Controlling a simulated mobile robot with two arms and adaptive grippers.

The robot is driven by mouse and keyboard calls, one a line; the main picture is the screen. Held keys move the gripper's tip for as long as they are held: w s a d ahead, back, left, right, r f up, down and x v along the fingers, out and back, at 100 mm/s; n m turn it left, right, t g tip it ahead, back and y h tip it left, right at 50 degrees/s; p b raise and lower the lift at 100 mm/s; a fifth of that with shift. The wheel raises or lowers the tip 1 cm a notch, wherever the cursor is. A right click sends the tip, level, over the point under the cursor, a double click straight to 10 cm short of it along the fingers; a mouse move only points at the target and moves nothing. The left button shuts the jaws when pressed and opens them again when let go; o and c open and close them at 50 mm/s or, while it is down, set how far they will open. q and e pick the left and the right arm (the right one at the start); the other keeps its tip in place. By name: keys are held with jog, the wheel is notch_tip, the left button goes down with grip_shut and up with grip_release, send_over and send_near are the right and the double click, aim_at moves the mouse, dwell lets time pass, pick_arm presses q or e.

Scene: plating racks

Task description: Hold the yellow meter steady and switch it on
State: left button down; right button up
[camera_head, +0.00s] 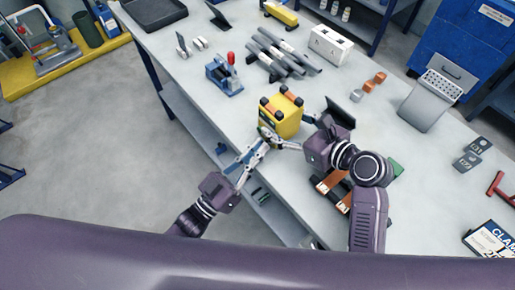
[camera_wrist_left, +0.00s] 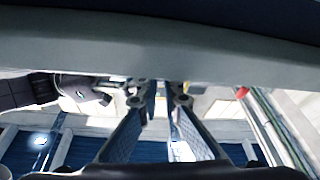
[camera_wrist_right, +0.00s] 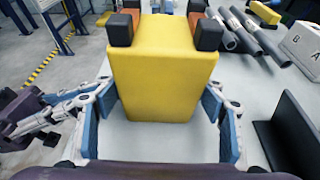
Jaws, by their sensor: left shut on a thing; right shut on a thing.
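The yellow meter (camera_head: 284,121) stands upright near the table's front edge, with dark and orange corner pieces on top. In the right wrist view its plain yellow face (camera_wrist_right: 163,80) stands between the two blue-padded fingers of my right gripper (camera_wrist_right: 160,118), which is shut on it. The meter's switch cannot be made out.
A blue device with a red knob (camera_head: 226,76), grey pipes (camera_head: 283,54) and a white box (camera_head: 331,45) lie behind the meter. A dark upright plate (camera_head: 341,112) stands just right of it. Orange pieces (camera_head: 374,83) and a grey bin (camera_head: 430,103) are further right.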

pick_arm(q)
jog(key=shift+r+g+y, duration=0.2)
jog(key=shift+g+y, duration=0.2)
jog(key=c, duration=2.1)
grip_release()
jog(key=shift+s, duration=0.1)
jog(key=v, duration=1.2)
jog(key=shift+f, duration=0.1)
